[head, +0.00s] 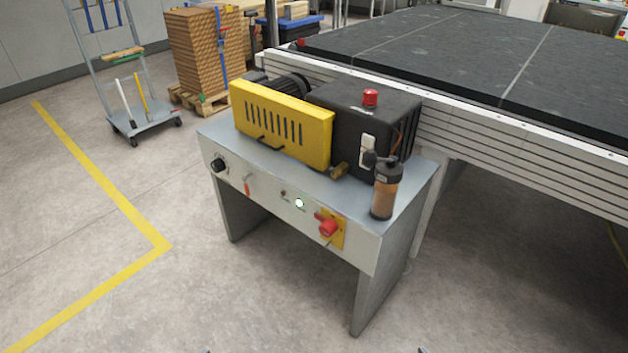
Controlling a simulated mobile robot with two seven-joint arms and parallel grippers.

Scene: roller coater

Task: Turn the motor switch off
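A grey machine table (285,225) stands in the middle of the head view, with a row of controls on its front panel. At the panel's right end a red rotary switch (328,228) sits on a yellow plate (340,232). A green-white lamp (299,203) to its left is lit. A small red-tipped lever (247,187) and a black round knob (218,165) are farther left. I cannot read which control is labelled as the motor switch. Only tiny dark slivers show at the bottom edge, possibly my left gripper (208,351) and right gripper (422,350), well below the panel.
A yellow guard (280,125), a black housing (350,130) with a red button (370,97), and a brown-filled bottle (384,190) stand on the table. A conveyor (470,60) runs behind at right. A trolley (145,118) is far left. The floor in front is clear.

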